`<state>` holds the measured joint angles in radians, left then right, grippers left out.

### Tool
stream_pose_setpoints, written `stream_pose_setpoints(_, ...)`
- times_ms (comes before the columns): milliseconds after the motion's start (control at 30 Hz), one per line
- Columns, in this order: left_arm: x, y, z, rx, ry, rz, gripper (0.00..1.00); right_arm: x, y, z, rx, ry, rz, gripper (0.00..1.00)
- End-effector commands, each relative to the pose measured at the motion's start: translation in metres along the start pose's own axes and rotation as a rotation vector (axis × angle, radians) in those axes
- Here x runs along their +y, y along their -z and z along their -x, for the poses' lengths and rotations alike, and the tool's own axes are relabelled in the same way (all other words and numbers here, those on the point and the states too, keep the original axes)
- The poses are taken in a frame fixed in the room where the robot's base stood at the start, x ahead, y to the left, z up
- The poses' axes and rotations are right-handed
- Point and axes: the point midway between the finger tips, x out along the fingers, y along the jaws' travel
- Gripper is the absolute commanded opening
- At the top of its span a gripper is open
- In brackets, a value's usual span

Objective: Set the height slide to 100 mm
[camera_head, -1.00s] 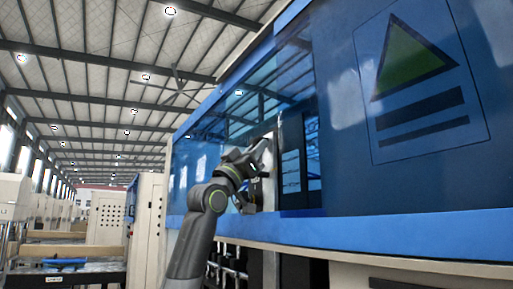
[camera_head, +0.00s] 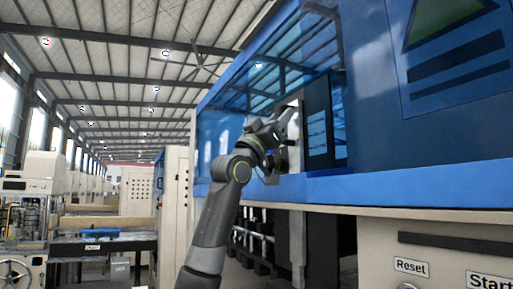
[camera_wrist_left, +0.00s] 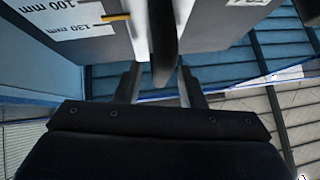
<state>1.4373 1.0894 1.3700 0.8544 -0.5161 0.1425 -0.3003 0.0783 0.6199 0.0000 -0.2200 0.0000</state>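The height scale (camera_wrist_left: 70,14) shows at the top left of the left wrist view, a white strip with printed 100 mm and 130 mm labels. A dark handle (camera_wrist_left: 164,45) sticks out to the right of the pointer. My left gripper (camera_wrist_left: 160,72) has its fingers apart, one on each side of the handle, with gaps showing. In the head view my left gripper (camera_head: 280,124) is at the light and dark slide unit in the blue machine opening. My right gripper is not in view.
The blue machine housing (camera_head: 430,183) fills the right side, with Reset (camera_head: 411,267) and Start (camera_head: 490,283) labels below. A beige cabinet (camera_head: 172,205) stands to the left of my arm. A workbench (camera_head: 105,240) and another machine (camera_head: 35,190) stand farther left.

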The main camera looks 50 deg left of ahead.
Motion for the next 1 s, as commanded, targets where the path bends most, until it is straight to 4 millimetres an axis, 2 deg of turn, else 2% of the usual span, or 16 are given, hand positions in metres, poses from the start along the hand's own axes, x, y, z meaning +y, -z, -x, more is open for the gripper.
stream_pose_setpoints(100, 0.000, -0.004, 0.023, 0.000, 0.000, -0.006, 0.36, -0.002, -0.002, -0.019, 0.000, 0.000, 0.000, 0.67)
stream_pose_setpoints(700, -0.002, -0.004, 0.125, -0.001, 0.003, -0.007, 0.36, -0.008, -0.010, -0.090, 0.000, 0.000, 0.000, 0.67)
stream_pose_setpoints(1000, -0.001, -0.002, 0.158, -0.001, 0.002, -0.004, 0.36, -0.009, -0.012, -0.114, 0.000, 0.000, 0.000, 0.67)
